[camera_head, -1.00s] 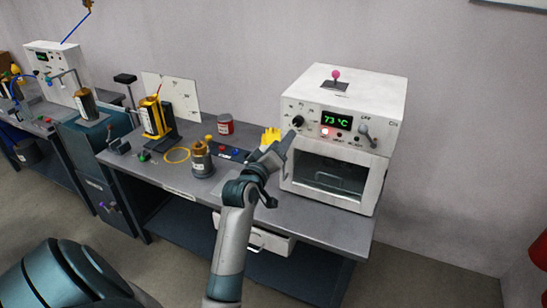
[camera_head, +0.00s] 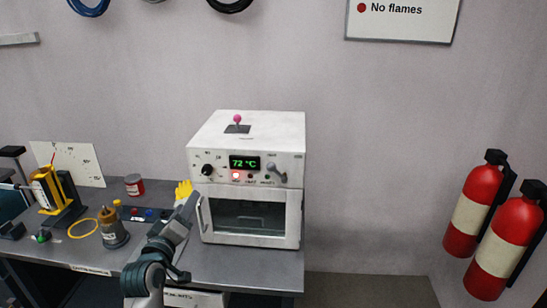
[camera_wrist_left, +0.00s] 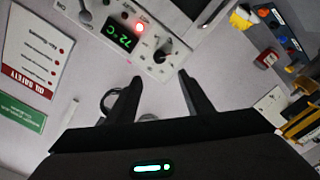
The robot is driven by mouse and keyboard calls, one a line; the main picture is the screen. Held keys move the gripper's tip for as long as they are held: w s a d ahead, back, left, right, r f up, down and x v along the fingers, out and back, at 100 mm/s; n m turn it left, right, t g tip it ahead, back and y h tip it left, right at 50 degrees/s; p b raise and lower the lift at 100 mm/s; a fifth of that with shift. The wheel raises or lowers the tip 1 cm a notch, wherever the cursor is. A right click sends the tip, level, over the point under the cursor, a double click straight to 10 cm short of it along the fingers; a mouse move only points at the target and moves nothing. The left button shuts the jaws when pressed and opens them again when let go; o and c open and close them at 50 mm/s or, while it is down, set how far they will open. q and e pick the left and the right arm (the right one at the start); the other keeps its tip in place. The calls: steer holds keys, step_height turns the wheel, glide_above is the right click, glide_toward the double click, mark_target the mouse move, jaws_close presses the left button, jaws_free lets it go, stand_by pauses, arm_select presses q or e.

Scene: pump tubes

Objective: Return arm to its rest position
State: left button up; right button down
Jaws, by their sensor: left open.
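My left gripper (camera_head: 190,202) is raised just in front of the left side of the white oven (camera_head: 246,148), near its door handle. In the left wrist view the two dark fingers (camera_wrist_left: 160,78) stand apart with nothing between them. The oven's front panel (camera_wrist_left: 125,30) lies beyond the fingertips, with a green display reading 72 °C, a lit red lamp and a black knob. In the head view I cannot tell whether the gripper touches the oven. My right gripper does not show.
On the grey bench (camera_head: 240,265) stand a brown-and-grey canister (camera_head: 114,230), a red can (camera_head: 134,185), a yellow ring (camera_head: 83,228) and a yellow device (camera_head: 48,190). Two red fire extinguishers (camera_head: 503,245) are at the right. The floor between bench and extinguishers is clear.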

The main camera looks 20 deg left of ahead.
arm_select(q)
steer(key=shift+f, duration=0.1)
steer(key=s+d+f+m+g+h+b, duration=0.1)
steer(key=d+f+m+g, duration=0.3)
steer(key=f, duration=1.7)
steer(key=s+d+f+m+g+h+b, duration=0.1)
steer(key=d+f+g+h, duration=0.3)
steer(key=f, duration=1.6)
steer(key=s+d+f+m+g+y+b, duration=0.1)
steer(key=s+d+f+m+g, duration=0.3)
steer(key=s+f, duration=1.05)
steer(key=s+d+f+m+g, duration=0.1)
steer(key=s+d+f, duration=0.5)
steer(key=s+f, duration=0.8)
steer(key=s+f+m+g, duration=0.1)
steer(key=s+f, duration=0.2)
steer(key=s, duration=0.5)
steer(key=s+f+m+g+b, duration=0.1)
steer(key=s+f, duration=0.3)
steer(key=s, duration=0.4)
steer(key=s+f+m+g, duration=0.1)
steer(key=s+f+m, duration=0.1)
steer(key=s, duration=0.6)
steer(key=shift+s+d+f+g, duration=0.2)
steer(key=shift+d+f+g, duration=0.15)
steer(key=shift+f, duration=0.3)
steer(key=shift+d, duration=0.1)
